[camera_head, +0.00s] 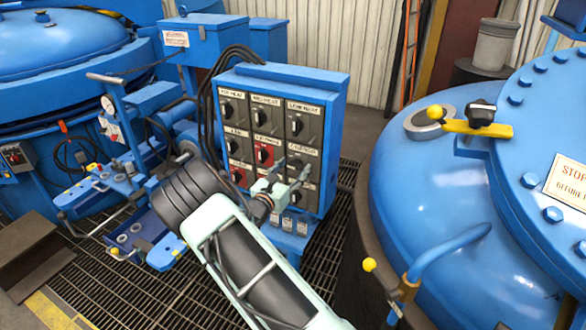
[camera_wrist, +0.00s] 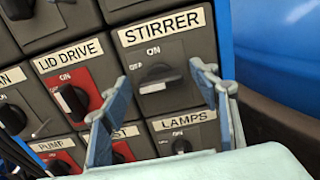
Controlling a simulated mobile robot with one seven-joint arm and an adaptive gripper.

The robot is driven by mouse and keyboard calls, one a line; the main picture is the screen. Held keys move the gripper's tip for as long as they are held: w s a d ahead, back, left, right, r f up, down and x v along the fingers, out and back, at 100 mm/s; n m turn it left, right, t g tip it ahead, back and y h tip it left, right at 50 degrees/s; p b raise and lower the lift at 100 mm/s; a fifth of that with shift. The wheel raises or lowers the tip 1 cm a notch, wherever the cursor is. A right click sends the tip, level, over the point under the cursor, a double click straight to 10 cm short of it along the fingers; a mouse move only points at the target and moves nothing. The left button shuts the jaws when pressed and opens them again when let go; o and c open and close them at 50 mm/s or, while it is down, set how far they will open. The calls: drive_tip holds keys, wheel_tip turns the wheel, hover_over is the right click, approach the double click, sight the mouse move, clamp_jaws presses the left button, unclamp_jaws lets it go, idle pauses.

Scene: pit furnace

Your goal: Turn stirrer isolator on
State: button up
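The stirrer isolator (camera_wrist: 158,78) is a black rotary knob on a dark grey plate labelled STIRRER, with ON marked above and OFF at its left. Its handle lies roughly horizontal, towards the OFF side. In the head view its label (camera_head: 301,148) shows at the right of the middle row, and my gripper partly hides the knob. My gripper (camera_wrist: 160,72) is open, with one finger to each side of the knob in the wrist view. It also shows in front of the panel in the head view (camera_head: 283,180).
The blue switch panel (camera_head: 332,110) carries several other knobs close by: lid drive (camera_wrist: 70,98) on red at left, lamps (camera_wrist: 182,145) below. A large blue vessel (camera_head: 430,200) stands at right. Grating (camera_head: 110,290) covers the floor. Black cables (camera_head: 207,120) run behind the panel.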

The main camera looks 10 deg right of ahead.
drive_tip(key=c, duration=1)
drive_tip(key=shift+o, duration=0.2)
